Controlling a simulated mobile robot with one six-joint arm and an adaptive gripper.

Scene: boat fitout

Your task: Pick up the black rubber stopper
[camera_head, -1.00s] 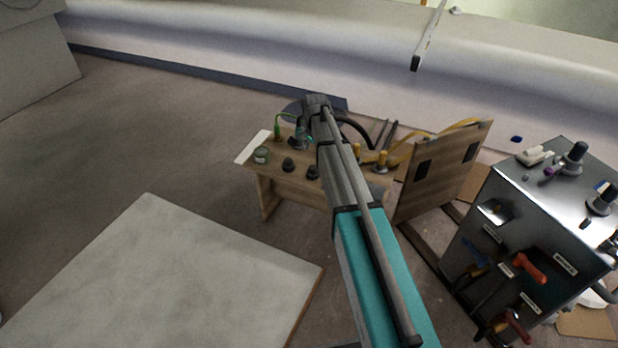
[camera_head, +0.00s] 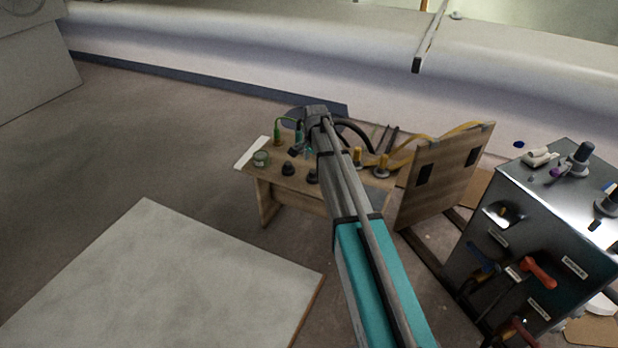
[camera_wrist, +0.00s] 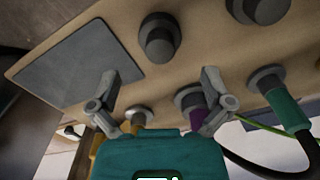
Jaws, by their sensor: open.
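Two black, stepped round pieces stand on the wooden bench (camera_head: 270,180) near its front edge: one at left (camera_head: 288,168) and one at right (camera_head: 313,176), partly behind my arm. The wrist view shows a near black piece (camera_wrist: 158,40) and another (camera_wrist: 258,10) cut by the top edge. I cannot tell for sure which is the black rubber stopper. My gripper (camera_wrist: 158,78) is open and empty above the bench, its fingers spread to either side below the near black piece, apart from it. In the head view my arm mostly hides the gripper.
A purple fitting (camera_wrist: 197,115) and a teal-green fitting (camera_wrist: 288,110) with a black hose stand close to my right finger. A grey pad (camera_wrist: 75,65) lies by my left finger. Yellow fittings (camera_head: 382,165), an upright wooden board (camera_head: 445,175) and a metal box (camera_head: 540,230) stand to the right.

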